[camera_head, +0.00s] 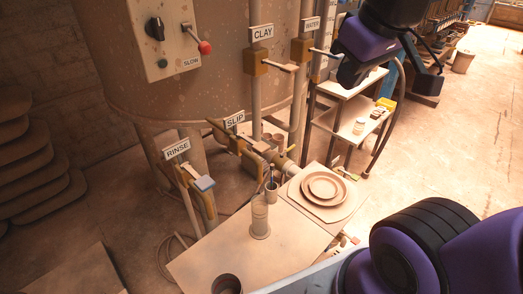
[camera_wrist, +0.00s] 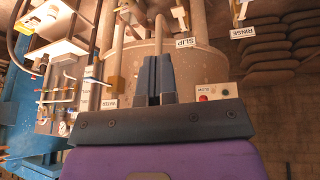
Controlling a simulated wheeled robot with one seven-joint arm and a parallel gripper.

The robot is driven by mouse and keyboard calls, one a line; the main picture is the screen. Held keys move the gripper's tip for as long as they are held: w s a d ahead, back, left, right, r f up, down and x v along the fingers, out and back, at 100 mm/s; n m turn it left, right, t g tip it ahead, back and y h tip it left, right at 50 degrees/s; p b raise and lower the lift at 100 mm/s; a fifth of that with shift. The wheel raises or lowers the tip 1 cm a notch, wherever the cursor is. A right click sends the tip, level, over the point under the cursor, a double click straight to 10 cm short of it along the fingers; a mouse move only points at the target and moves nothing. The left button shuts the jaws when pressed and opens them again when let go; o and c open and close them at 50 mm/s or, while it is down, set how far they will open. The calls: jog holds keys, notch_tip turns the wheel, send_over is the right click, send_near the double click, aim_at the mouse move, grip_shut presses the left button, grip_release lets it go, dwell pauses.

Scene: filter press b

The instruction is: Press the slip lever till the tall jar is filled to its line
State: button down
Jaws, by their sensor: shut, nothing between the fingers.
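The SLIP sign (camera_head: 235,119) hangs on the side of the big drum, above a brass-coloured valve with pipes (camera_head: 240,146). A brown bar (camera_head: 216,127) beside the sign looks like the slip lever. A tall pale, see-through jar (camera_head: 260,217) stands upright on the table below; its line and level are too small to tell. In the wrist view, my gripper (camera_wrist: 160,76) is shut and empty, its fingers side by side in front of the drum. The SLIP sign also shows there (camera_wrist: 186,42), upside down. My gripper is apart from the slip valve.
The CLAY lever (camera_head: 286,67), WATER lever (camera_head: 324,53) and RINSE lever (camera_head: 205,183) are nearby. A control box (camera_head: 165,35) is on the drum. Stacked plates (camera_head: 322,187), a small cup (camera_head: 271,191) and a dark pot (camera_head: 227,285) stand around the jar. A shelf (camera_head: 345,128) stands behind.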

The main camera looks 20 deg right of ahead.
jog(key=w+a+f+n+g, duration=0.1)
jog(key=w+f+n, duration=0.1)
jog(key=w+n, duration=0.35)
jog(key=w+a+f+n+g, duration=0.2)
jog(key=w+n, duration=0.3)
jog(key=w, duration=0.2)
jog(key=n+g, duration=0.2)
jog(key=n, duration=0.8)
send_over(262, 146)
notch_tip(262, 146, down, 9)
jog(key=shift+f, duration=0.1)
jog(key=shift+m, duration=0.25)
notch_tip(262, 146, down, 14)
jog(key=shift+f, duration=0.1)
